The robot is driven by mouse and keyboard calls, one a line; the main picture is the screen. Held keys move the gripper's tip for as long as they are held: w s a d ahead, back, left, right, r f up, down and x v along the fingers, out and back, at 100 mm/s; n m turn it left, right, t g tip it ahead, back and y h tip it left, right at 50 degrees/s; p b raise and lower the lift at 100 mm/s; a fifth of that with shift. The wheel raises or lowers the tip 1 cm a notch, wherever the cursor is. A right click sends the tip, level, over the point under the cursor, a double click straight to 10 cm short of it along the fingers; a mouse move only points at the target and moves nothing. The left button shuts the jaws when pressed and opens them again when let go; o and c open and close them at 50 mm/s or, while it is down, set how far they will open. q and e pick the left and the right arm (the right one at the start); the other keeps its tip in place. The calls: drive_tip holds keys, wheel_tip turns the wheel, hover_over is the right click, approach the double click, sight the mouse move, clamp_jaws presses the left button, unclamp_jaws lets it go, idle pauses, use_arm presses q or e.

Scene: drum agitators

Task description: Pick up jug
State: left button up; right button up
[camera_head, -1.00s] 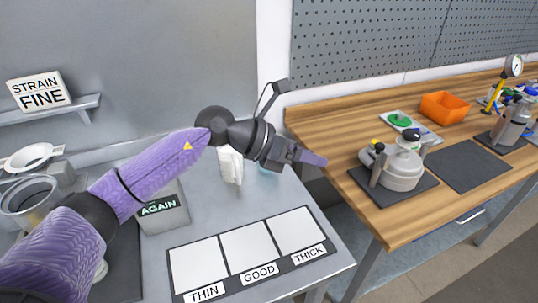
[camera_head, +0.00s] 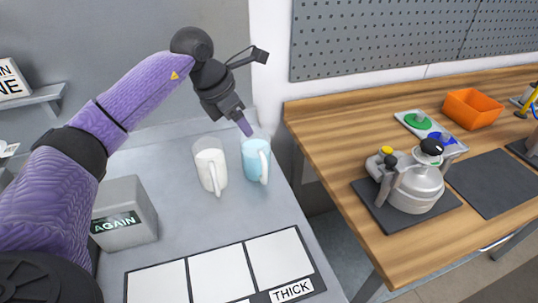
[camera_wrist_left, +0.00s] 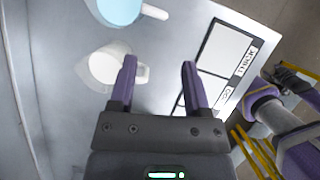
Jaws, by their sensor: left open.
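Two jugs stand upright on the grey metal table. One is clear with white contents (camera_head: 209,168); the other has light blue contents (camera_head: 254,163) and stands to its right. Both handles face the front. My left gripper (camera_head: 245,128) is above the jugs, with its tip overlapping the blue jug's rim in the head view. In the left wrist view its fingers (camera_wrist_left: 160,66) are apart and empty. There the white jug (camera_wrist_left: 106,66) lies beside the left finger, its handle between the fingertips, and the blue jug (camera_wrist_left: 118,10) is at the top edge.
A three-square mat (camera_head: 222,277) with a THICK label lies in front of the jugs. A wooden bench (camera_head: 345,140) on the right holds a metal vessel (camera_head: 415,186) and an orange bin (camera_head: 472,108).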

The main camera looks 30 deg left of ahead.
use_arm(q)
drive_tip(key=b, duration=0.6)
approach(263, 170)
drive_tip(key=a+f, duration=0.1)
drive_tip(key=x, duration=0.3)
drive_tip(key=b+x, duration=0.1)
drive_tip(key=x, duration=0.6)
drive_tip(key=shift+w+d+r+b, duration=0.2)
drive_tip(key=shift+d+b, duration=0.1)
drive_tip(key=shift+d, duration=0.1)
drive_tip(key=shift+r, duration=0.1)
clamp_jaws()
